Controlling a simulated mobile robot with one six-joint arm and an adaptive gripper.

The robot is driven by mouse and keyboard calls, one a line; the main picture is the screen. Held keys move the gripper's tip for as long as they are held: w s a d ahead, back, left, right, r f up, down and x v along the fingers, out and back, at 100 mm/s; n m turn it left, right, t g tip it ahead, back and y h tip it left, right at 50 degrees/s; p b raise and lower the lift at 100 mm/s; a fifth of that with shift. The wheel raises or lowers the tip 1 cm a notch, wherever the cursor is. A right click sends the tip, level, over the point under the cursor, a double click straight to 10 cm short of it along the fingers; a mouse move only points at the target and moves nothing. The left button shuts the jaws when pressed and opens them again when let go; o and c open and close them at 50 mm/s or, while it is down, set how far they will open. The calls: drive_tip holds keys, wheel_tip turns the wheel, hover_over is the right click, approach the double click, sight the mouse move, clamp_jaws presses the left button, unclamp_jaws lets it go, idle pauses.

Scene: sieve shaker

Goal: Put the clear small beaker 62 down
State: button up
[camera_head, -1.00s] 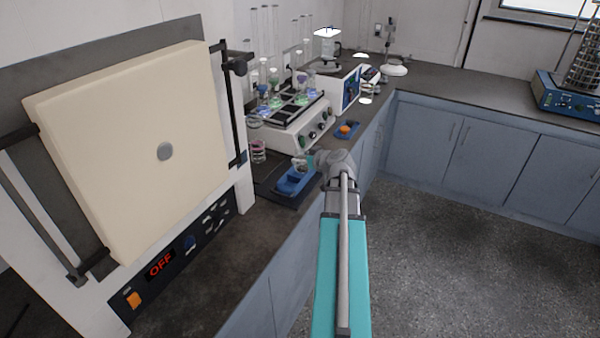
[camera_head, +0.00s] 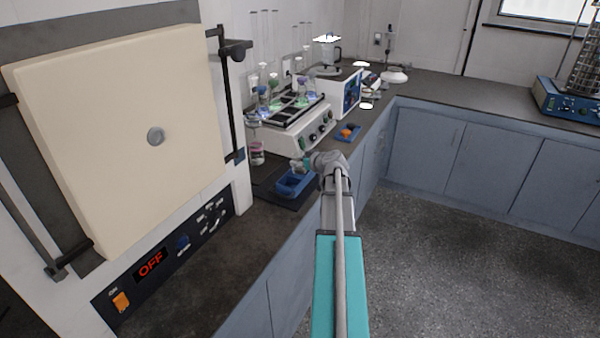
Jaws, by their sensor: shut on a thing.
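My gripper (camera_head: 306,161) is at the end of my arm, over the bench's front part in the middle of the view. It is shut on the clear small beaker (camera_head: 297,165), which shows only faintly to the left of the gripper. The beaker is above the back part of a blue tray (camera_head: 293,187). I cannot tell whether it touches anything below. The arm's wrist hides part of the gripper.
A furnace (camera_head: 110,130) with a cream door stands at left. Behind the tray is a shaker (camera_head: 293,130) carrying several flasks. A glass vessel (camera_head: 256,152) stands left of the beaker. An orange item in a small blue tray (camera_head: 347,132) lies beyond. The front bench (camera_head: 215,262) is clear.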

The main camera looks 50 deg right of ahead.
sight(300, 168)
idle(0.3)
drive_tip(key=shift+w+d+f+b, duration=0.15)
drive_tip(key=shift+w+f+b, duration=0.05)
drive_tip(key=shift+f+b, duration=0.25)
drive_tip(key=shift+w+d+f+b, duration=0.15)
drive_tip(key=shift+f+b, duration=0.2)
drive_tip(key=shift+b, duration=0.05)
drive_tip(key=shift+f+b, duration=1.2)
drive_tip(key=shift+f, duration=0.15)
drive_tip(key=o, duration=0.9)
drive_tip(key=shift+c, duration=0.2)
